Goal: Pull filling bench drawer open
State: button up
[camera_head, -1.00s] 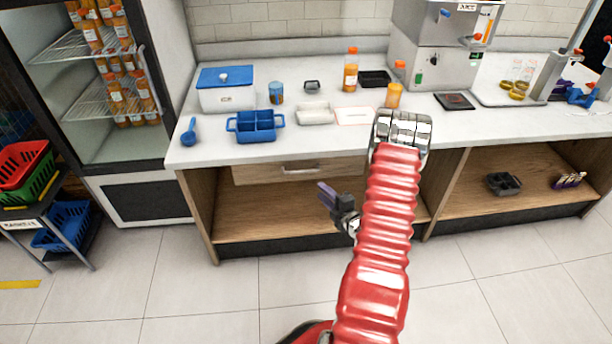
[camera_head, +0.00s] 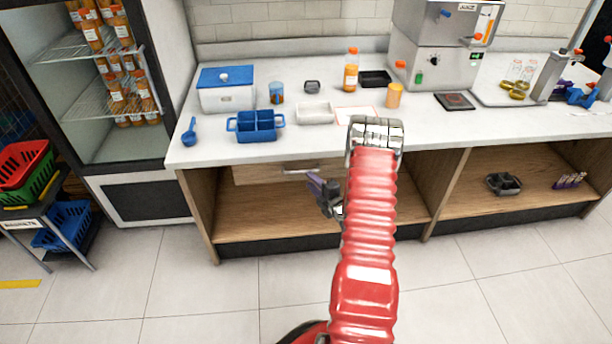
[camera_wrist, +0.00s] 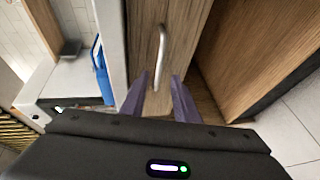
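The filling bench drawer (camera_head: 262,174) has a wooden front under the left part of the white counter, and it looks closed. Its metal bar handle (camera_head: 300,168) runs along the front; in the wrist view the handle (camera_wrist: 161,55) stands upright in the picture. My gripper (camera_head: 314,180) is just below and in front of the handle in the head view. In the wrist view my gripper (camera_wrist: 160,82) has two purple fingers spread apart, with the handle beyond and roughly between the tips. Nothing is visibly held. Whether the tips touch the handle cannot be told.
On the counter (camera_head: 215,152) above stand a blue caddy (camera_head: 255,126), a white box with blue lid (camera_head: 227,92), a blue scoop (camera_head: 189,133) and an orange bottle (camera_head: 351,70). An open shelf (camera_head: 265,220) lies below the drawer. The floor in front is clear.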

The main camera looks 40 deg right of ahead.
jog(key=x, duration=0.5)
jog(key=shift+w+d, duration=0.1)
jog(key=shift+w, duration=0.25)
jog(key=shift+c, duration=0.5)
jog(key=c, duration=0.6)
jog(key=shift+f, duration=0.1)
grip_shut()
jog(key=shift+s+f, duration=0.1)
jog(key=shift+s, duration=0.15)
